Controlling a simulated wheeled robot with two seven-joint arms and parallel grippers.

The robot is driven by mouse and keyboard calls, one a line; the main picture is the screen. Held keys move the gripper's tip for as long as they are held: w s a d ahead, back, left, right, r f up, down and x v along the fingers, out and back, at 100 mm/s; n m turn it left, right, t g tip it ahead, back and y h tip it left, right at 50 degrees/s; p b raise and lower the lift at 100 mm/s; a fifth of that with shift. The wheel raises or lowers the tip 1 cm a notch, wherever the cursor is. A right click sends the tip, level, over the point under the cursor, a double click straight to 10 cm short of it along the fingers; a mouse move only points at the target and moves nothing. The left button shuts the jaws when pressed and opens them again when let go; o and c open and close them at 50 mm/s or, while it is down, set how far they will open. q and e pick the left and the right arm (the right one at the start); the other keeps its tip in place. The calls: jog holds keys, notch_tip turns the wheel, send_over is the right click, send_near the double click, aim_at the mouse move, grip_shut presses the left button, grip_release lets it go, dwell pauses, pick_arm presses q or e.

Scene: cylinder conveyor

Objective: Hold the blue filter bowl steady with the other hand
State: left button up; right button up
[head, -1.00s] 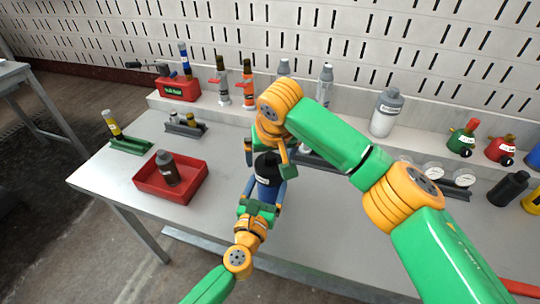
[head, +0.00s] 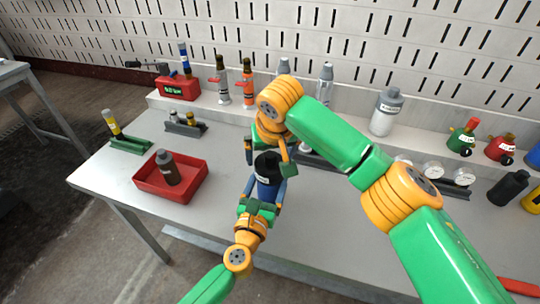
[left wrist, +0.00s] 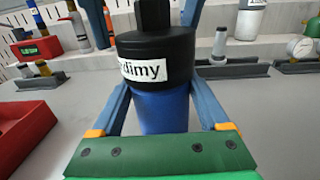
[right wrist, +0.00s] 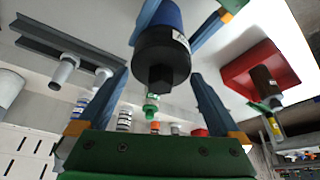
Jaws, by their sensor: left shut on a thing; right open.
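My left gripper (head: 264,192) is shut on the blue bowl, one finger on each side. My right gripper (head: 268,158) is open at the black cap, partly hidden by its own wrist in the head view. In the right wrist view its fingers (right wrist: 160,85) stand on both sides of the cap (right wrist: 161,62), with gaps visible.
A red tray (head: 145,182) with a dark bottle (head: 167,168) lies to the left. Several bottles stand on the back ledge, with a grey bottle (head: 386,110) at right. Gauges (head: 433,170) and dark holders lie to the right. The front table area is mostly clear.

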jog(key=shift+r, duration=1.1)
jog(key=n+y, duration=0.1)
jog(key=n, duration=0.2)
jog(key=n+g+y, duration=0.1)
jog(key=n, duration=0.2)
jog(key=shift+f, duration=1.25)
